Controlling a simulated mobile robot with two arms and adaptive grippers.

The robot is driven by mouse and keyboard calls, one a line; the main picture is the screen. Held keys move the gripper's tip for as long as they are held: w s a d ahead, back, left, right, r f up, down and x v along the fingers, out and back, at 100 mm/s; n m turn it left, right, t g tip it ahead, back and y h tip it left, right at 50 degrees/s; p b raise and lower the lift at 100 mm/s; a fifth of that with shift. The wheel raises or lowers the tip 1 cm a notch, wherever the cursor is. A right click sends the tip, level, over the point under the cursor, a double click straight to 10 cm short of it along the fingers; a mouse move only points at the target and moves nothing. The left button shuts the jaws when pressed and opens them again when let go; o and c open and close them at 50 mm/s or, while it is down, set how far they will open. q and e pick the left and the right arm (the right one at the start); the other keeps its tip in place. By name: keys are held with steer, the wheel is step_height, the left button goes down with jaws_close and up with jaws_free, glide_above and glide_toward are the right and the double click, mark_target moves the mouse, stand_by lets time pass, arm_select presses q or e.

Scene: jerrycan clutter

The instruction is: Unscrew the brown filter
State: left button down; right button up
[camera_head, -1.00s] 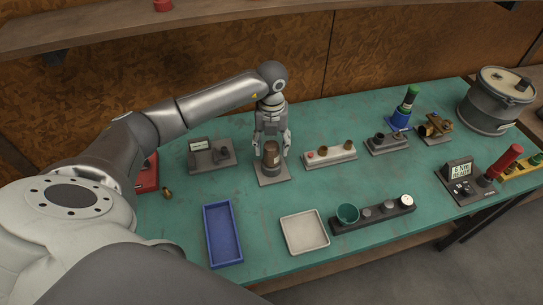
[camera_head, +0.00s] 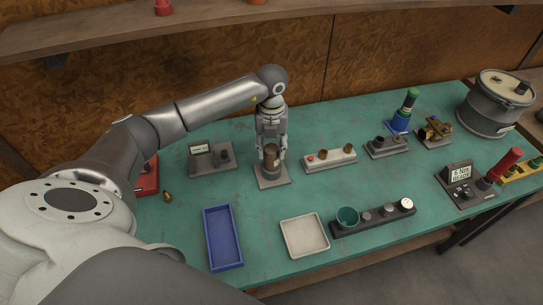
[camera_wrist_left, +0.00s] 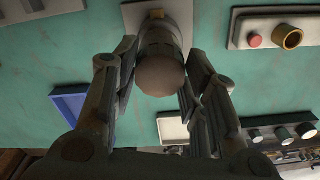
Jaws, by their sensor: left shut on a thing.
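The brown filter (camera_head: 271,156) stands upright on a small grey base plate (camera_head: 272,181) near the middle of the green table. In the left wrist view the filter (camera_wrist_left: 160,72) is seen from its rounded brown end, between the two fingers. My left gripper (camera_head: 271,153) comes down from above with one finger on each side of the filter, shut on it. It also shows in the left wrist view (camera_wrist_left: 158,85). The fingers partly hide the filter's sides. My right gripper is in neither view.
A blue tray (camera_head: 205,240) and a white tray (camera_head: 305,255) lie in front. A grey device (camera_head: 211,158) stands left of the filter, a pale block with a red button (camera_head: 328,160) to the right.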

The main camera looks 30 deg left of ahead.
mark_target(272, 148)
arm_select(q)
steer(key=shift+r+p, duration=0.35)
steer(key=shift+r, duration=0.25)
stand_by(0.7)
steer(key=shift+r+p, duration=0.95)
steer(key=shift+r, duration=0.5)
